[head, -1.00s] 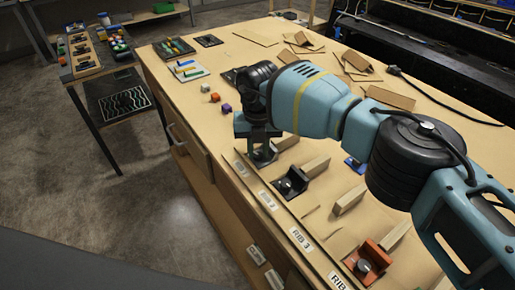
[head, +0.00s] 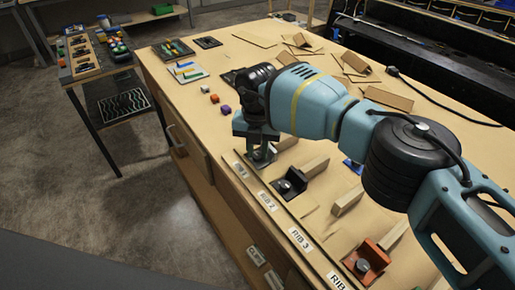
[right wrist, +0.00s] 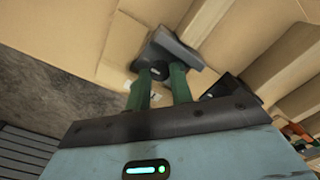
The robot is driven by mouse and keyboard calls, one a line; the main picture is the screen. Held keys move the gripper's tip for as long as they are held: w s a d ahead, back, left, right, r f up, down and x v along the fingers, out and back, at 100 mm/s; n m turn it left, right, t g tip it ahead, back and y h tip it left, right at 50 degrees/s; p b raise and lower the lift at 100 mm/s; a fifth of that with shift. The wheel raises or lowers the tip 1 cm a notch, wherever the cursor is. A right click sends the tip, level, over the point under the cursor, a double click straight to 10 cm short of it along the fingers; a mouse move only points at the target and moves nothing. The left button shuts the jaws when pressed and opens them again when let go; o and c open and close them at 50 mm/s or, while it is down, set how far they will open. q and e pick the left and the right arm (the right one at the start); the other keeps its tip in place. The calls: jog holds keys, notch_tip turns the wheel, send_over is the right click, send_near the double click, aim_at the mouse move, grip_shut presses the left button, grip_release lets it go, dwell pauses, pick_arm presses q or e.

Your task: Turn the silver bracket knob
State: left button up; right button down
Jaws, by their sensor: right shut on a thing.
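The silver bracket (right wrist: 182,48) shows as a grey angled plate in the right wrist view, with its round dark knob (right wrist: 157,72) low on it. In the head view the same bracket (head: 263,154) sits by the bench's front edge, partly hidden under my right gripper (head: 257,146). In the right wrist view the two green fingers of my right gripper (right wrist: 159,78) stand one on each side of the knob, shut on it. My left gripper is not in view.
A black bracket (head: 291,183) and an orange bracket (head: 367,262) stand along the same labelled front strip, each near a wooden block. A black cable (head: 440,109) runs across the back right.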

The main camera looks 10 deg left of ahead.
aim_at(257, 155)
jog(key=shift+w+r, duration=0.1)
jog(key=shift+r, duration=0.2)
jog(key=c, duration=1.6)
grip_release()
jog(key=shift+o, duration=0.5)
jog(key=shift+f, duration=0.15)
notch_tip(257, 155, up, 8)
jog(key=shift+f, duration=0.1)
